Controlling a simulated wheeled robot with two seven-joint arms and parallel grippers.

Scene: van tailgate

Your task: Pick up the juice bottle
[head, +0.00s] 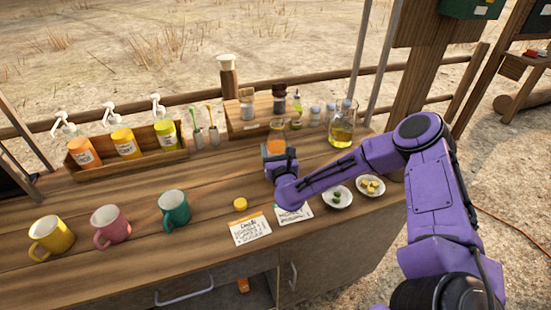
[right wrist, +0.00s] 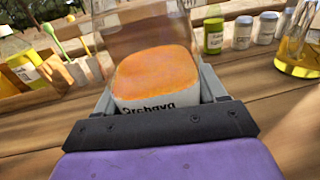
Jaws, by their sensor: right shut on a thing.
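The juice bottle (head: 277,142) is a clear vessel with orange juice in it, near the back middle of the wooden counter. My right gripper (head: 278,160) is around its lower part. In the right wrist view the juice bottle (right wrist: 155,75) fills the space between the jaws of my right gripper (right wrist: 160,100), which is shut on it. A white label with dark letters shows just above the gripper. The bottle looks about upright. Its base is hidden, so I cannot tell whether it touches the counter. My left gripper is not in view.
A wooden rack (head: 255,122) with jars stands behind the bottle. A glass oil jug (head: 341,132) is to the right, a box of pump bottles (head: 88,163) to the left. Mugs (head: 111,226), a yellow lid (head: 240,204), cards (head: 250,229) and small bowls (head: 337,197) lie nearer the front.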

